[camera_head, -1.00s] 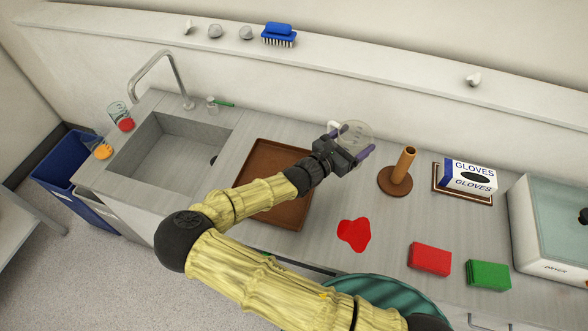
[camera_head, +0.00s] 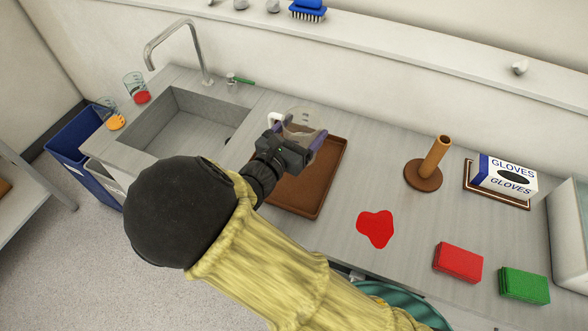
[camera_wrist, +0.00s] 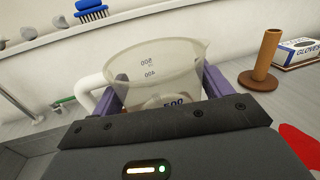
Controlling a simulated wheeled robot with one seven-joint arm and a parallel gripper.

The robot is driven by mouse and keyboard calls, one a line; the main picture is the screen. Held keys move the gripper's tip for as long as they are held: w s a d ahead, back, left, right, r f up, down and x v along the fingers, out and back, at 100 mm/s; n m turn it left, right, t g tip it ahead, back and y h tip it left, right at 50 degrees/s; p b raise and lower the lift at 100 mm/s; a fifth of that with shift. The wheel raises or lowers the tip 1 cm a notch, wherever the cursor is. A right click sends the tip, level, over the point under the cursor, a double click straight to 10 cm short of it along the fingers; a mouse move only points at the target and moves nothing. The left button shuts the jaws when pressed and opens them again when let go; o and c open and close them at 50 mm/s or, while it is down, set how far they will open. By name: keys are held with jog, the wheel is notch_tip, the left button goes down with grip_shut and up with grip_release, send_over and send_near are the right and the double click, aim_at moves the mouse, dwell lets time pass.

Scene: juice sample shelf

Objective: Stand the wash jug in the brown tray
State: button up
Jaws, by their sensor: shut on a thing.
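The wash jug (camera_head: 304,122) is a clear measuring jug with a white handle and dark volume marks. My gripper (camera_head: 297,140) is shut on it, with a purple finger on each side of its body. In the wrist view the jug (camera_wrist: 158,75) looks upright between the fingers, handle to the left, its lower part hidden by my gripper. The brown tray (camera_head: 318,193) lies flat on the counter. In the head view the jug shows over the tray's far end; I cannot tell its height above it. My arm hides the tray's left part.
The sink (camera_head: 180,125) is left of the tray. A wooden peg on a round base (camera_head: 425,174), a gloves box (camera_head: 503,176), a red spill (camera_head: 376,228), a red sponge (camera_head: 458,262) and a green sponge (camera_head: 523,285) are to the right. Two beakers stand left of the sink.

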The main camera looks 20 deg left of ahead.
dwell(0.3)
jog(key=shift+f+p, duration=0.35)
jog(key=shift+f, duration=2.5)
jog(key=shift+f, duration=0.1)
jog(key=shift+f+p, duration=0.3)
jog(key=shift+f, duration=1.7)
jog(key=o, duration=1.2)
jog(key=shift+f, duration=0.15)
jog(key=shift+o, duration=0.4)
